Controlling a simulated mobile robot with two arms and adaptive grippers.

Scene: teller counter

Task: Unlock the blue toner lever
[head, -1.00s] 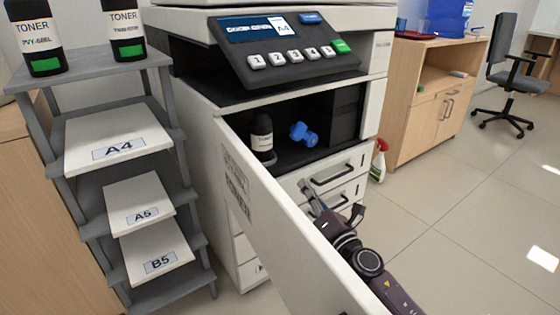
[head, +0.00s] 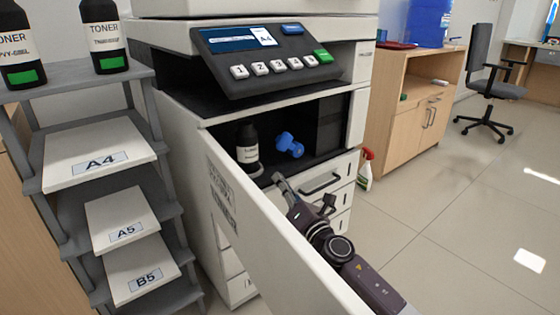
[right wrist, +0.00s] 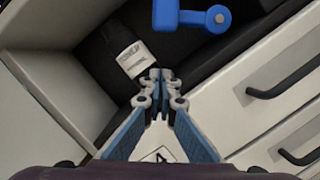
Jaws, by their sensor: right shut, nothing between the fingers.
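The blue toner lever (head: 290,145) is inside the printer's open toner bay, right of a black toner bottle (head: 247,147) with a white label. In the right wrist view the blue lever (right wrist: 192,18) is at the top, with a bar and a round knob, and the bottle (right wrist: 128,50) is left of it. My right gripper (head: 277,180) is in front of the bay, beside the open door. In the right wrist view its fingertips (right wrist: 161,76) are together and empty, below the lever and apart from it. My left gripper is not in view.
The open white printer door (head: 250,225) stands left of my right arm. Drawers with handles (head: 320,184) lie below the bay. A grey shelf (head: 95,75) with paper stacks and toner bottles is at the left. A spray bottle (head: 365,170) stands on the floor.

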